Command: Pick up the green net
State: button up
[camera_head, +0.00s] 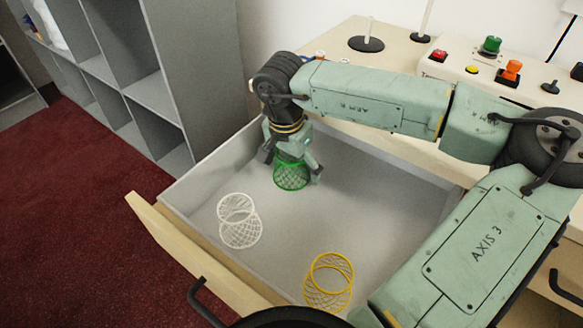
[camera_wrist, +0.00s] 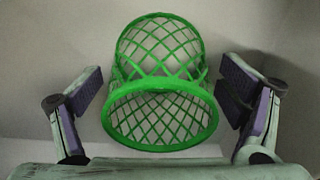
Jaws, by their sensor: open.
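The green net (camera_head: 291,173) is a small mesh basket shape near the back left of the open drawer (camera_head: 385,190). In the wrist view the green net (camera_wrist: 160,85) fills the middle, with its ring toward me. My gripper (camera_head: 292,170) is over the net, pointing down, its fingers spread to either side. In the wrist view my gripper (camera_wrist: 160,100) is open, with the net between its two padded fingers and gaps visible at both sides.
A white net (camera_head: 240,230) lies in the drawer at the front left, and a yellow net (camera_head: 329,283) near the front. The drawer walls surround the nets. A counter (camera_head: 397,55) with buttons stands behind. Grey shelves (camera_head: 140,70) are at the left.

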jog(key=shift+r, duration=0.1)
jog(key=shift+c, duration=0.3)
jog(key=c, duration=0.8)
